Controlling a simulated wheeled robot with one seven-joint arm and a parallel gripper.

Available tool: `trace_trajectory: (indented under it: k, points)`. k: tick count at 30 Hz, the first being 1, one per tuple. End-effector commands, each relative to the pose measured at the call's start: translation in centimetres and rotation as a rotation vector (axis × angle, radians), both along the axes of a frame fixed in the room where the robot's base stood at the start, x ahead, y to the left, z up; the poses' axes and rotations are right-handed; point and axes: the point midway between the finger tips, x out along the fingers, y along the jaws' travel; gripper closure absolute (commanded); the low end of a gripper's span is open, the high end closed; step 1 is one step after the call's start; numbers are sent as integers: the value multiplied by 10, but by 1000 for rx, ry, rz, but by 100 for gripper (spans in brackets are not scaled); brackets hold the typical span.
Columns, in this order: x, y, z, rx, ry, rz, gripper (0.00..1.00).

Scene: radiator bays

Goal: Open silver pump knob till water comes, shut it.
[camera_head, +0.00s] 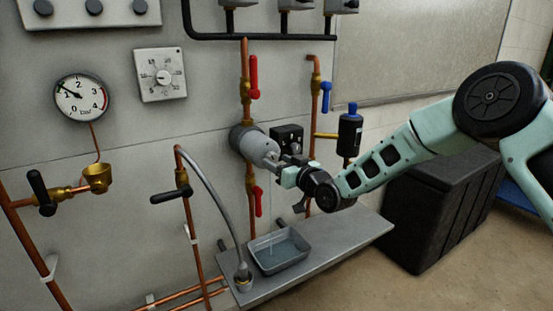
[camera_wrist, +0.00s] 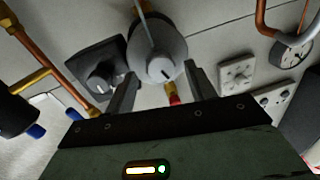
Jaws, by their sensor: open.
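The silver pump (camera_head: 246,141) is a grey cylinder on the copper pipe in the middle of the wall. It also shows in the wrist view (camera_wrist: 158,42), its round front face and small knob (camera_wrist: 160,68) toward me. My gripper (camera_head: 276,165) is close in front of the pump. In the wrist view its two fingers (camera_wrist: 160,84) stand apart, with the knob seen between and just beyond them. I cannot tell whether they touch it. A grey tray (camera_head: 262,268) sits on the shelf below, with a thin pale streak above it that looks like water.
Red-handled valves (camera_head: 254,78) sit above and below the pump. A black box with a dial (camera_wrist: 98,82) is beside it. A blue-handled valve (camera_head: 326,97) and black canister (camera_head: 349,134) are to the right. A grey hose (camera_head: 222,205) reaches the shelf (camera_head: 335,250).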

Motion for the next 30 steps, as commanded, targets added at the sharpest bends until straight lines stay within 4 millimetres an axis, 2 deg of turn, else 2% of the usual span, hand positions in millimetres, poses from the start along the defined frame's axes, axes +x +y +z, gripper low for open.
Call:
trace_trajectory:
  k: [6, 14, 17, 19, 20, 30]
  points:
    - [11, 9, 0, 0, 0, 0, 45]
    - [12, 10, 0, 1, -1, 0, 45]
    - [12, 10, 0, 1, -1, 0, 67]
    - [12, 10, 0, 1, -1, 0, 87]
    - [11, 10, 0, 0, 0, 0, 89]
    - [11, 11, -1, -30, -22, 1, 89]
